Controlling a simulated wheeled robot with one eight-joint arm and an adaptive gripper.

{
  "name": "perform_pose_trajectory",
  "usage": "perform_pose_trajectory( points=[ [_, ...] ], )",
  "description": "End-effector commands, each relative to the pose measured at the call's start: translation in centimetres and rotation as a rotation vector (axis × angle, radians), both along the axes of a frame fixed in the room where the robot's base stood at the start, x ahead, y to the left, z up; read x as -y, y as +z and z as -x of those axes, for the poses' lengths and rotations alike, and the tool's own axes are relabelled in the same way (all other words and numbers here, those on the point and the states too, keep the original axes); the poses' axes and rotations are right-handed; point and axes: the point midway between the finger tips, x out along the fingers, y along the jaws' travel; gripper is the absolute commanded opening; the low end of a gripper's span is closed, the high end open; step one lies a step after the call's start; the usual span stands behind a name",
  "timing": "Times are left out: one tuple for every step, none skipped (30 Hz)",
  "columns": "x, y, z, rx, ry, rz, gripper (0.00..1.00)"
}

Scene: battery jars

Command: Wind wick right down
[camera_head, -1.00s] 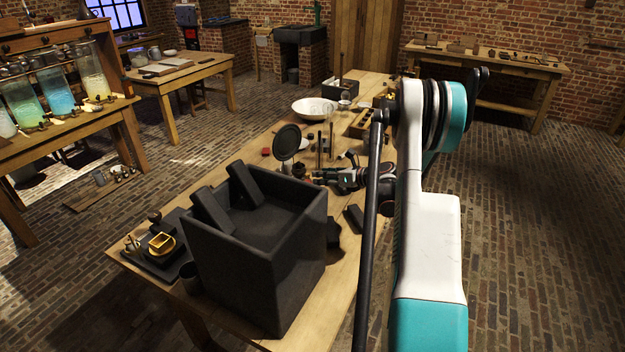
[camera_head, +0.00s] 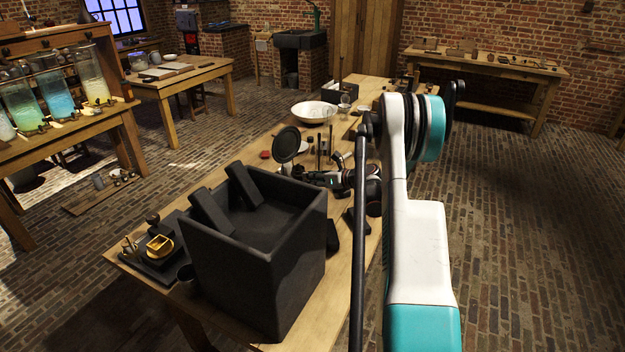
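My gripper (camera_head: 314,179) is low over the long wooden table, just behind the large black box. It points left, below a dark round disc on a stand (camera_head: 287,145). Its fingertips are small and partly hidden by the box rim, so I cannot tell whether they are open, shut or touching anything. No wick or wick knob can be made out. Small dark upright pieces (camera_head: 319,152) stand just behind the gripper. A clear glass piece (camera_head: 328,114) stands by the white bowl.
The black open box (camera_head: 255,285) with two dark blocks fills the near table (camera_head: 315,320). A small yellow-topped apparatus (camera_head: 160,244) is at its left. A white bowl (camera_head: 313,111) and a dark crate (camera_head: 340,92) stand farther back. Jars with coloured liquid (camera_head: 57,95) stand on the left bench.

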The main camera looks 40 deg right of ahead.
Motion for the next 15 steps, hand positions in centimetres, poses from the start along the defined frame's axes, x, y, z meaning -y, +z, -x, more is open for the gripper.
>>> perform_pose_trajectory(
  points=[
    [0.0,0.02,-0.01,0.0,0.0,0.0,0.0],
    [0.0,0.01,0.0,0.0,0.0,0.0,0.0],
    [0.0,0.01,0.0,0.0,-0.001,0.001,0.0],
    [-0.01,0.02,-0.01,0.0,0.0,0.003,0.0],
    [-0.01,0.01,0.0,0.001,0.0,0.007,0.0],
    [-0.02,0.01,0.0,0.001,0.0,0.013,0.0],
    [-0.03,0.01,-0.01,0.002,0.0,0.02,0.0],
    [-0.05,0.02,-0.01,0.003,0.0,0.028,0.0],
    [-0.09,0.03,0.0,0.004,-0.001,0.04,0.0],
    [-0.12,0.03,-0.01,0.006,0.0,0.052,0.0],
    [-0.16,0.04,0.0,0.009,0.001,0.066,0.0],
    [-0.19,0.04,-0.02,0.011,0.0,0.086,0.0],
    [-0.2,0.04,-0.02,0.013,0.0,0.104,0.0],
    [-0.25,0.03,-0.02,0.015,0.0,0.122,0.0],
    [-0.28,-0.01,-0.01,0.017,0.001,0.149,0.0]
  ],
)
